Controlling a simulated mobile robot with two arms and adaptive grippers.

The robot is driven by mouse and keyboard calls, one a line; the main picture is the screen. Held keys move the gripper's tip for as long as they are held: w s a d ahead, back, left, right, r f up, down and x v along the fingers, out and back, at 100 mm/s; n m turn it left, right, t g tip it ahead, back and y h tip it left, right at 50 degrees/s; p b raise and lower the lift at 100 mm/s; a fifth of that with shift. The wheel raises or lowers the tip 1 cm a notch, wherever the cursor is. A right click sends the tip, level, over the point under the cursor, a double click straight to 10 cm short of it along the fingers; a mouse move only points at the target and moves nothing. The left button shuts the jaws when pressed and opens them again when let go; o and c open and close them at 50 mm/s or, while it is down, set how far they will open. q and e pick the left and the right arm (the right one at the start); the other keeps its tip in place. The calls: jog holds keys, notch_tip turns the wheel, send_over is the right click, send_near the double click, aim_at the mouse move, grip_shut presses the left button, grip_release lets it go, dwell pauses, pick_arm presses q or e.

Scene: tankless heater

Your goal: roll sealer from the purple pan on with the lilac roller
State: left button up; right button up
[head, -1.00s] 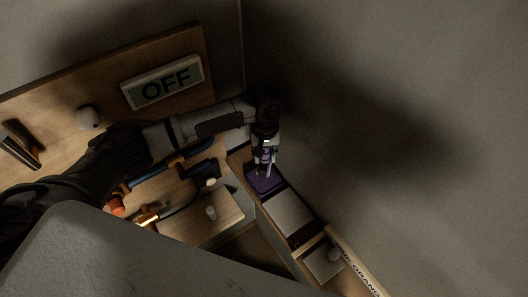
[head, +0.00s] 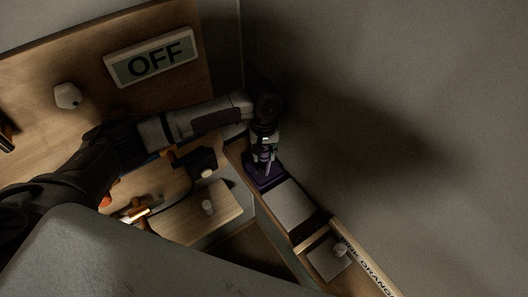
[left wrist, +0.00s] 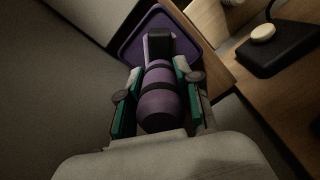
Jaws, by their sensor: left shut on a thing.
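The purple pan (head: 252,182) lies on the narrow wooden ledge along the wall; it also shows at the top of the left wrist view (left wrist: 135,44). My left gripper (head: 264,158) is above the pan and points down at it. In the left wrist view its green-padded fingers (left wrist: 156,96) are shut on the lilac roller (left wrist: 160,103), which has dark bands. The roller's dark far end is over the pan; I cannot tell whether it touches the pan. My right gripper is not in view.
A pale flat panel (head: 294,205) lies beside the pan on the ledge. A labelled strip (head: 366,262) and a knobbed plate (head: 325,262) are further along. An OFF sign (head: 151,58) and a white knob (head: 67,95) are on the wooden board.

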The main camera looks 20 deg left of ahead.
pick_arm(q)
jog(key=shift+f, duration=0.15)
dwell(0.6)
jog(key=shift+f, duration=0.3)
dwell(1.2)
jog(key=shift+s+f+p, duration=0.15)
jog(key=shift+p, duration=0.35)
dwell(1.2)
notch_tip(320, 180, up, 5)
jog(key=p, duration=0.6)
jog(key=shift+r+p, duration=0.35)
jog(key=shift+r, duration=0.75)
